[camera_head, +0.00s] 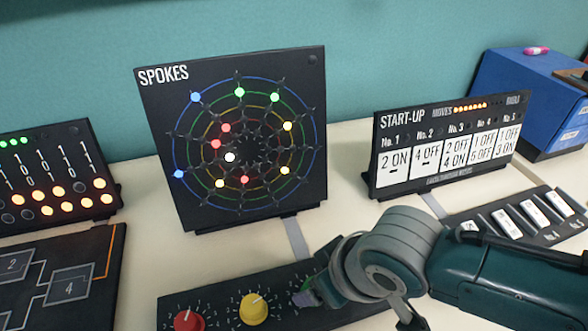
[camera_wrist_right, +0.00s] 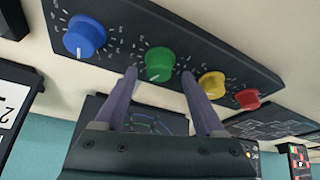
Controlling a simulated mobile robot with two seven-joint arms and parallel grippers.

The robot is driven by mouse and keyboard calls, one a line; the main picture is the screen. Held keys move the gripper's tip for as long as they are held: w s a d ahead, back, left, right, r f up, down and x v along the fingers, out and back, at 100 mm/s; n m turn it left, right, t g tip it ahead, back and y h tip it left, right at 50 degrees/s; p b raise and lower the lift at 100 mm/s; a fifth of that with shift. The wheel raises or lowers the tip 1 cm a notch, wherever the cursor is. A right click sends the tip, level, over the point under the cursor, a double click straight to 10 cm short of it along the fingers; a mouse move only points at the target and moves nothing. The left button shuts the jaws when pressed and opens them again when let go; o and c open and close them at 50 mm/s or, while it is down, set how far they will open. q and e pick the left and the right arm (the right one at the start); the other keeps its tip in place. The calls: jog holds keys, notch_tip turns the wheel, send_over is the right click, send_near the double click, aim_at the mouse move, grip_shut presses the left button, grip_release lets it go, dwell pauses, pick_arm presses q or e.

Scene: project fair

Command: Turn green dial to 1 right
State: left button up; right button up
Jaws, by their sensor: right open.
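The black dial panel (camera_head: 225,295) lies on the table in front of the SPOKES board. The green dial (camera_wrist_right: 160,65) shows in the right wrist view between the blue and yellow dials; in the head view my right arm hides it. My right gripper (camera_wrist_right: 160,76) is open, with one fingertip on either side of the green dial. I cannot tell whether the fingers touch it. In the head view the gripper (camera_head: 304,290) is at the panel, right of the yellow dial. My left gripper is not in view.
The yellow dial (camera_head: 253,309) and red dial (camera_head: 188,322) are to the left, the blue dial (camera_wrist_right: 84,38) on the other side. The SPOKES board (camera_head: 160,110) stands behind with coloured lights. The START-UP board (camera_head: 445,193) and a blue box (camera_head: 510,80) are at the right.

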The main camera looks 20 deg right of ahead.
jog(key=p+v, duration=0.3)
jog(key=v, duration=0.5)
jog(key=shift+r, duration=0.2)
jog(key=shift+s, duration=0.15)
jog(key=s+a+r, duration=0.2)
jog(key=s+r, duration=0.2)
jog(key=s+d+r+m+h+p, duration=0.1)
jog(key=s+d+r+m+h, duration=0.15)
jog(key=s+d+r, duration=0.6)
notch_tip(320, 180, up, 33)
jog(key=p, duration=3.3)
jog(key=shift+y+p, duration=0.3)
jog(key=shift+y, duration=0.15)
jog(key=shift+s, duration=0.1)
